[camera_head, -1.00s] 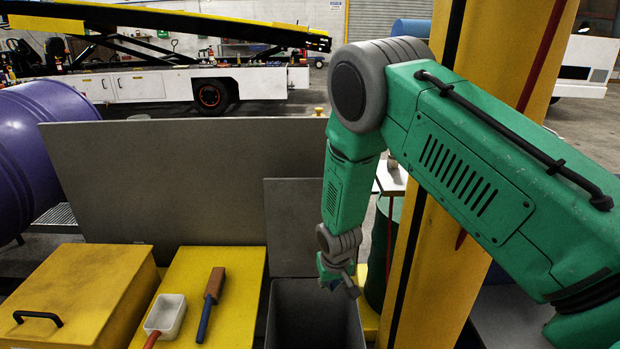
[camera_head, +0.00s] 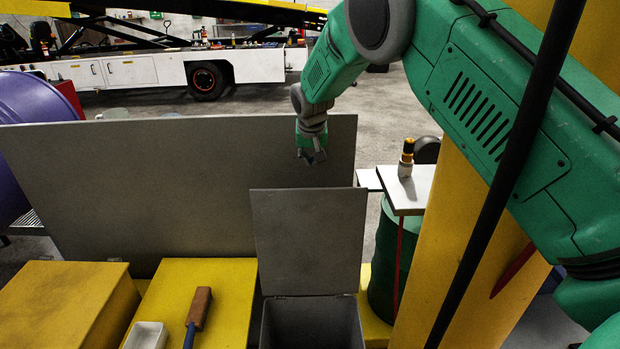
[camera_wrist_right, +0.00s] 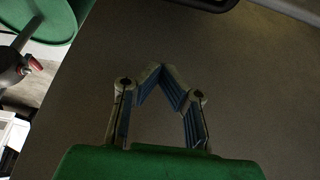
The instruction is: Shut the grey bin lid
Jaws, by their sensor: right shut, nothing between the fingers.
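The grey bin (camera_head: 312,325) stands at the bottom middle of the head view with its mouth open. Its grey lid (camera_head: 308,240) is raised about upright on the hinge at the bin's back edge. My right gripper (camera_head: 312,158) points down just above the lid's top edge in the picture, in front of a large grey panel. It is shut and empty, and I see no contact with the lid. In the right wrist view the shut fingers (camera_wrist_right: 160,78) are seen against a grey surface; I cannot tell whether it is lid or panel. My left gripper is out of view.
The large grey panel (camera_head: 130,190) stands behind the lid. A yellow box (camera_head: 65,300) and a yellow top with a brush (camera_head: 198,310) and white scoop (camera_head: 147,335) lie left. A green drum (camera_head: 385,265), white board (camera_head: 408,188) and yellow post (camera_head: 480,270) are right.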

